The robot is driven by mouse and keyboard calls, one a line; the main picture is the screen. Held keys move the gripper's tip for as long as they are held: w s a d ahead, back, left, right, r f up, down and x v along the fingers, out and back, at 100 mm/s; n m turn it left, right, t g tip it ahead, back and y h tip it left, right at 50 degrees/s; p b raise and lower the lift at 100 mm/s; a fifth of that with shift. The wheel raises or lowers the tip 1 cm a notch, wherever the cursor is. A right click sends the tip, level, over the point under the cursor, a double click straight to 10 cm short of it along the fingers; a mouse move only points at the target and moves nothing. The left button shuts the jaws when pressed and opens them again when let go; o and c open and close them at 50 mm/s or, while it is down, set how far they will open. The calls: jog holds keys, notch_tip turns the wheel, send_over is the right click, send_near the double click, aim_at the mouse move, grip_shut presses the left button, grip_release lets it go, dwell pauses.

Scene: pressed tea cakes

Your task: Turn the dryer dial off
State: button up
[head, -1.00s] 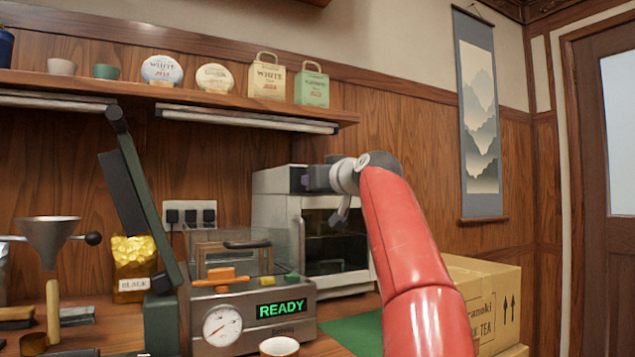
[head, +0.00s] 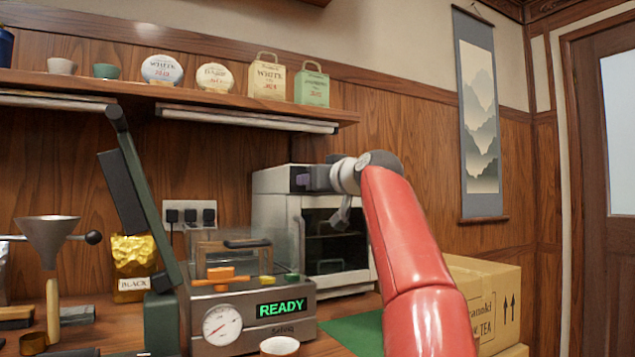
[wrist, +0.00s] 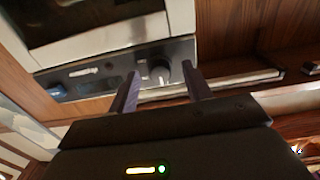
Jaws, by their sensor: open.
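The dryer (head: 273,217) is a white metal box with a dark glass door, standing against the back wall in the head view. Its dark control panel shows in the wrist view (wrist: 105,76), tilted in the picture, with a round dark dial (wrist: 159,70) that has a pale pointer mark. My gripper (wrist: 161,72) is open, with one finger on each side of the dial. I cannot tell whether the fingers touch it. In the head view my gripper (head: 305,179) is at the top panel of the dryer, and the dial is hidden there.
A grey machine with a READY display (head: 282,308) and a clear cover stands in front of the dryer. A cardboard box (head: 485,300) is at the right. A shelf (head: 235,98) with tea cakes and bags runs above. A green mat (head: 352,333) lies on the counter.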

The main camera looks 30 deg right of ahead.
jog(key=s+b, duration=0.3)
jog(key=s, duration=0.4)
jog(key=shift+s, duration=0.3)
jog(key=shift+s+d, duration=0.1)
